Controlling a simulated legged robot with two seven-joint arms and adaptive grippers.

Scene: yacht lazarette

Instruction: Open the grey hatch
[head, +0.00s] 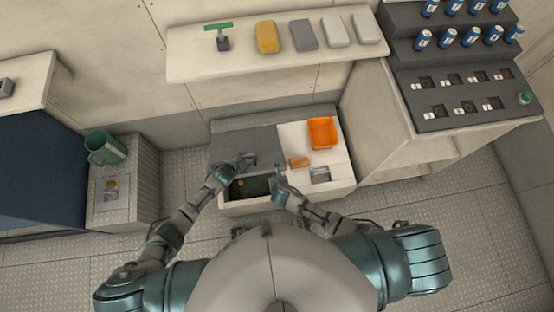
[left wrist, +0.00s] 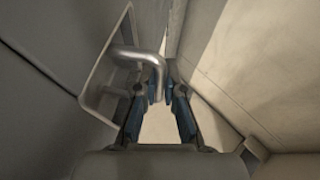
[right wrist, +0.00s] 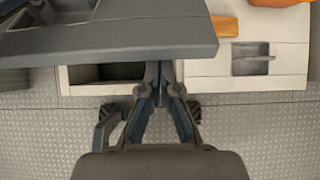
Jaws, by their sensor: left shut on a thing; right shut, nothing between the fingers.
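The grey hatch (head: 243,142) is on the left half of the low locker and is tilted partly up, with a dark opening (head: 258,187) showing at its front. My left gripper (head: 247,161) is shut on the hatch's metal handle (left wrist: 140,60), which sits in a recessed pocket. My right gripper (head: 279,168) is shut and empty by the hatch's right front corner. In the right wrist view the raised hatch (right wrist: 120,38) lies just beyond the shut fingertips (right wrist: 159,72); I cannot tell whether they touch it.
The white lid (head: 295,136) beside the hatch carries an orange tub (head: 322,132), an orange block (head: 299,162) and another recessed handle (head: 320,174). A shelf (head: 185,66) runs above. A green mug (head: 104,148) stands at left, a can rack (head: 455,70) at right.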

